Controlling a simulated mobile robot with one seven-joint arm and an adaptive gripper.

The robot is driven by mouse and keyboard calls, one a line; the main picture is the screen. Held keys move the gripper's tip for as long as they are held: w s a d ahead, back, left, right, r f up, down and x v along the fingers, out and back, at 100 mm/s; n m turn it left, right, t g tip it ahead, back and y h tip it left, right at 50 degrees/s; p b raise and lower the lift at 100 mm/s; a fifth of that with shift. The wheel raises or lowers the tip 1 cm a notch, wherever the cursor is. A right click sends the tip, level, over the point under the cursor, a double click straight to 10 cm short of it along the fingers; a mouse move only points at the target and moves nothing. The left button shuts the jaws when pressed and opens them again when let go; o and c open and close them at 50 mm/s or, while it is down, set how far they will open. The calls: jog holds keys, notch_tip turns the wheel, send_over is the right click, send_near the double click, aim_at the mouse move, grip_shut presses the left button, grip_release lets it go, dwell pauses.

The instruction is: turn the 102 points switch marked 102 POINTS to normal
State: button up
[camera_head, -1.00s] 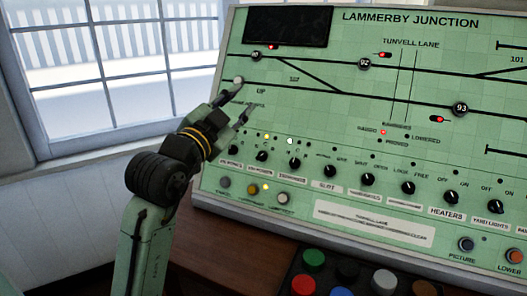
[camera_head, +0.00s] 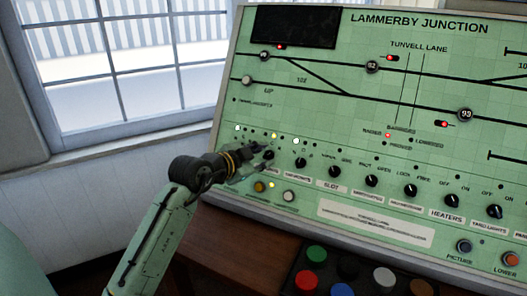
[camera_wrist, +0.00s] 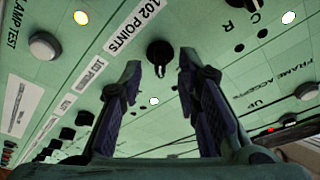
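The label 102 POINTS (camera_wrist: 133,24) shows in the wrist view. Beside it is a black rotary knob (camera_wrist: 160,53) on the green panel. My gripper (camera_wrist: 160,72) is open, with one finger on each side of the knob's line. The knob shows in the gap at the fingertips; I cannot tell whether they touch it. Which position the knob points to is not clear. In the head view my gripper (camera_head: 262,153) is at the lower left of the panel, in the switch row, and covers part of that row.
The panel (camera_head: 360,130) carries several similar knobs close by, such as a neighbouring black knob (camera_head: 300,164). Push buttons (camera_head: 259,187) sit just below. A box of coloured buttons (camera_head: 340,272) lies in front on the desk. A window (camera_head: 130,60) is at the left.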

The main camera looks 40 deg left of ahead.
jog(key=shift+w+f, duration=0.2)
jog(key=shift+w, duration=0.35)
grip_shut()
